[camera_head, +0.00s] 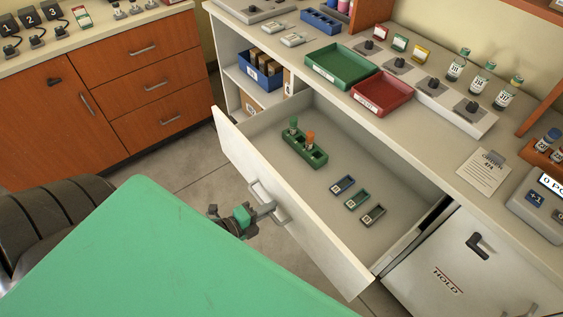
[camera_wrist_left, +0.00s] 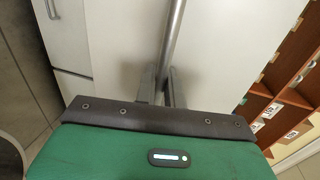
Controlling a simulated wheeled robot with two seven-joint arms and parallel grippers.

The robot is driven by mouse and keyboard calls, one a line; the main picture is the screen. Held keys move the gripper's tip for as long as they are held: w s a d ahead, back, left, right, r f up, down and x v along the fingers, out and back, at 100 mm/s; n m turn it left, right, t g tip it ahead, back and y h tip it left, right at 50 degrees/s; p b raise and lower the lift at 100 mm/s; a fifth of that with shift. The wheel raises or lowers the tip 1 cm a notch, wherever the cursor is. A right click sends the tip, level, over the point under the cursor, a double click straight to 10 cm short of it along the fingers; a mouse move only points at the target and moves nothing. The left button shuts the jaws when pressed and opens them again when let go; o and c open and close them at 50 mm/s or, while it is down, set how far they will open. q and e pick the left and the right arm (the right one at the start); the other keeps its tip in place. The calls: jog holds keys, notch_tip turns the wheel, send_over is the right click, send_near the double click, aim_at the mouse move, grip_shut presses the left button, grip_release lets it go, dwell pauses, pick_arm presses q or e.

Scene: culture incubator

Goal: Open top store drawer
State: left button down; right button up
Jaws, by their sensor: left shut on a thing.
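The top store drawer (camera_head: 357,245) is pulled out from the white counter unit, and its inside shows. Its metal bar handle (camera_head: 268,203) is on the front panel. My left gripper (camera_head: 268,209) is shut on this handle. In the left wrist view the fingers (camera_wrist_left: 161,90) close around the handle bar (camera_wrist_left: 173,35) in front of the white panel. Inside the drawer lie a green rack (camera_head: 303,150) with an orange-capped and a green-capped vial, and three small labelled slides or cassettes (camera_head: 357,199). My right gripper does not show.
A green tray (camera_head: 341,67) and a red tray (camera_head: 382,93) stand on the counter above. A white door marked HOLD (camera_head: 447,275) is right of the drawer. Wooden cabinets (camera_head: 95,95) stand at the left. Grey floor (camera_head: 185,160) lies between.

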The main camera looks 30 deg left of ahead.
pick_arm(q)
jog(key=shift+f+v, duration=0.25)
jog(key=shift+v, duration=0.85)
jog(key=shift+f+v, duration=0.2)
jog(key=shift+v, duration=0.95)
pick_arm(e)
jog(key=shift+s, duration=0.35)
pick_arm(q)
jog(key=shift+s, duration=0.1)
jog(key=c, duration=1.6)
grip_release()
jog(key=shift+p, duration=0.3)
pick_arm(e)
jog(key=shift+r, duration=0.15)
